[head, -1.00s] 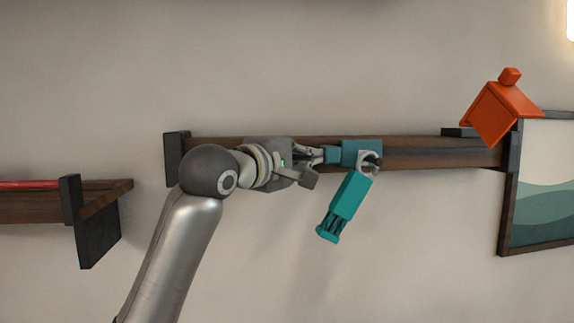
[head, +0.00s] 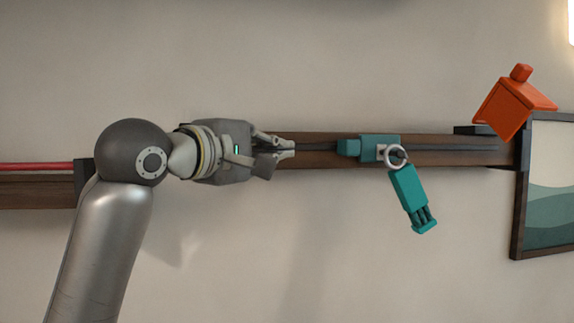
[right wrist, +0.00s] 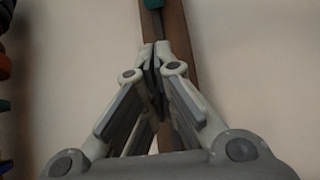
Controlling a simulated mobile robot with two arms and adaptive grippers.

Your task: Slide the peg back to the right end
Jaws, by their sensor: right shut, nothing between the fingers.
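The teal peg (head: 380,148) sits on the dark wooden rail (head: 445,154), somewhat right of the rail's visible middle. A silver ring shows on its front, and a teal hanging part (head: 407,196) tilts down and to the right from it. My right gripper (head: 292,147) is left of the peg, with a clear gap between, in front of the rail. Its fingers are closed together and empty. In the right wrist view the closed fingers (right wrist: 153,50) point along the rail toward a teal end of the peg (right wrist: 153,4) at the top edge. My left gripper is not visible.
A dark bracket (head: 525,150) is at the rail's right end, with an orange house-shaped object (head: 512,103) above it. A framed picture (head: 550,190) hangs just below right. A red rod (head: 35,166) lies along a shelf at the left. The rail right of the peg looks clear.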

